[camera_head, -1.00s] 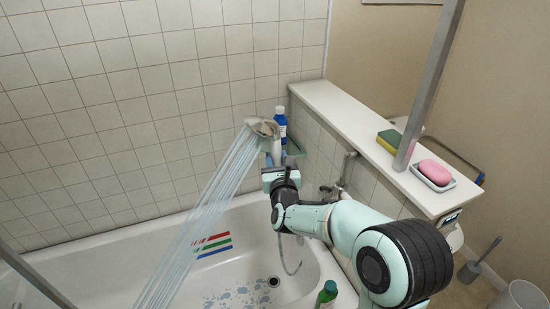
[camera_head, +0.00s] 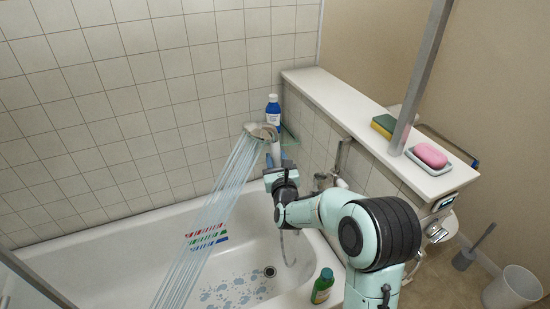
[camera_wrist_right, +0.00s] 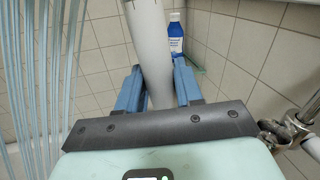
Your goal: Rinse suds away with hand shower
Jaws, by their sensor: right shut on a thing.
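My right gripper (camera_head: 277,172) is shut on the hand shower (camera_head: 262,132), whose head sits above the tub. Its handle also shows between the blue fingers in the right wrist view (camera_wrist_right: 150,50). Water streams (camera_head: 205,225) run from the head down and left into the white bathtub (camera_head: 95,245). Suds (camera_head: 232,291) lie as pale blue patches on the tub floor near the drain (camera_head: 269,272). The water passes to the left of these patches; its lower end is partly out of frame. My left gripper is not in view.
A blue bottle (camera_head: 273,112) stands in the back corner and a green bottle (camera_head: 322,286) on the tub's near rim. The ledge (camera_head: 340,100) holds a sponge (camera_head: 384,126) and pink soap (camera_head: 430,155).

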